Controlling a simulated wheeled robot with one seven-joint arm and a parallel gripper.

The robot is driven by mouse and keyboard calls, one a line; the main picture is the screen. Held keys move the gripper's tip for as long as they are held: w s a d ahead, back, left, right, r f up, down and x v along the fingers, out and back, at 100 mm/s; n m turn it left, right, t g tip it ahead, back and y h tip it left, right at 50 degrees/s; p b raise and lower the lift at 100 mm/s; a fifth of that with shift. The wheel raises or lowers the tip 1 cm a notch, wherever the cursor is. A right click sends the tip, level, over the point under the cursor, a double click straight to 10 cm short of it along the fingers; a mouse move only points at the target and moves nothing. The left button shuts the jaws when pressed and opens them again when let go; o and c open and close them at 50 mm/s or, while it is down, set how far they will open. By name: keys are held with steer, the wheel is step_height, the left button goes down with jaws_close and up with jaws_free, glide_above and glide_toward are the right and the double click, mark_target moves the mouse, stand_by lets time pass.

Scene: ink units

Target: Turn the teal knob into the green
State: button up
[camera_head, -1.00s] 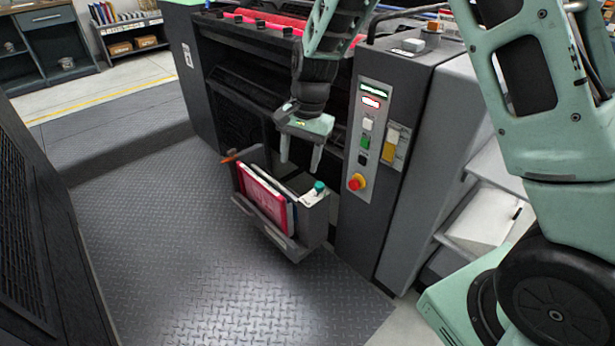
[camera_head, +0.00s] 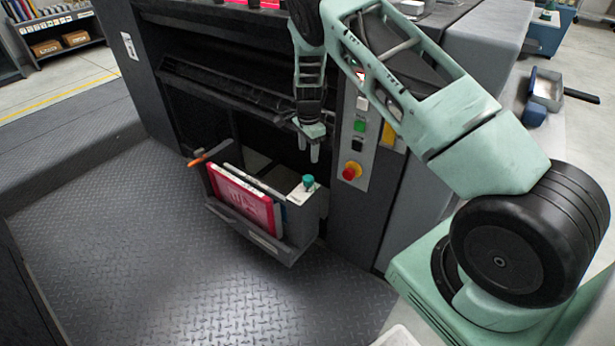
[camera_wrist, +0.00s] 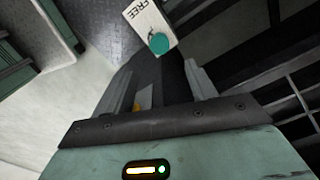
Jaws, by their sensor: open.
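The teal knob (camera_head: 308,181) sits on a white label plate (camera_head: 297,195) at the right end of a dark grey box on the machine's front. In the wrist view the knob (camera_wrist: 159,43) shows as a round teal disc ahead of the fingertips, and the plate (camera_wrist: 143,16) reads "FREE". No green zone can be made out on the plate. My gripper (camera_head: 308,151) points down above the knob, in the picture. It is open and empty; its two fingers (camera_wrist: 158,80) are apart and do not appear to touch the knob.
The grey box (camera_head: 285,247) holds a red panel (camera_head: 240,198) and has an orange handle (camera_head: 202,157) at its left. A control panel (camera_head: 352,150) with a red stop button (camera_head: 351,171) stands close right. The tread-plate floor (camera_head: 140,250) in front is clear.

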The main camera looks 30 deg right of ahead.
mark_target(308, 178)
step_height(308, 178, down, 12)
steer(key=shift+r+b, duration=0.25)
steer(key=shift+b, duration=0.3)
steer(key=c, duration=1)
